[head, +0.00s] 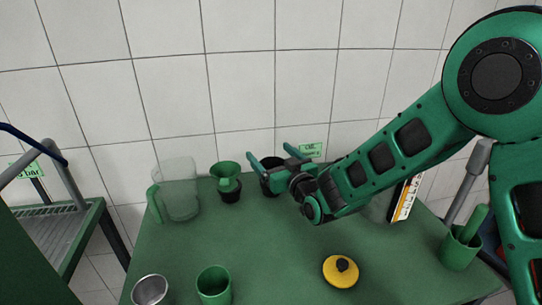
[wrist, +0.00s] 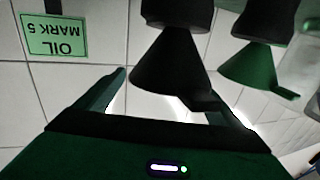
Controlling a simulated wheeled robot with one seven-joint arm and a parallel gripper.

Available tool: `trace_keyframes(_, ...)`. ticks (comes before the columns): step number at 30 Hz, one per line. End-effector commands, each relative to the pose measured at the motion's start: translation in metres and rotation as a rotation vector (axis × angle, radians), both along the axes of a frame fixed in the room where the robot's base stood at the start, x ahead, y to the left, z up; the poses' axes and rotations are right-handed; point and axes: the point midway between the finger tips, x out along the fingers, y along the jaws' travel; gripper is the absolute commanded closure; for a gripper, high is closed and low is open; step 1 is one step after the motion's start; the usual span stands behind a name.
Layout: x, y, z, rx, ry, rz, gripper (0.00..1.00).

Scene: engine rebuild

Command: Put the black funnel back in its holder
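The black funnel (wrist: 168,62) stands in its black holder (wrist: 178,10), narrow end in the holder, in the wrist view, which is upside down. In the head view the dark funnel (head: 270,163) shows at the back of the green table, partly hidden by my gripper (head: 279,158). My gripper is open, and its two fingers are spread to either side of the funnel. In the wrist view my gripper (wrist: 172,95) shows clear gaps between both fingers and the funnel. I cannot tell how deep the funnel sits.
A green funnel (head: 226,173) stands in a black holder beside it. A clear jug (head: 180,190) is further left. A label reading OIL MARK 5 (wrist: 56,36) is on the wall. A yellow cap (head: 341,272), green cup (head: 213,287) and metal bowl (head: 150,290) are nearer. The table middle is clear.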

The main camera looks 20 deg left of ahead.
Motion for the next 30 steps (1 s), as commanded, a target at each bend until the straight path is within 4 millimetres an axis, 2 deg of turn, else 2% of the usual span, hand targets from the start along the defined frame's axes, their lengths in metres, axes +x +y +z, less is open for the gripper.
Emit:
trace_keyframes(8, -0.008, -0.008, 0.0, -0.001, 0.001, 0.0, 0.12)
trace_keyframes(21, -0.065, -0.071, -0.001, 0.0, 0.003, 0.0, 0.12)
trace_keyframes(30, -0.081, -0.088, -0.001, 0.001, 0.0, 0.001, 0.12)
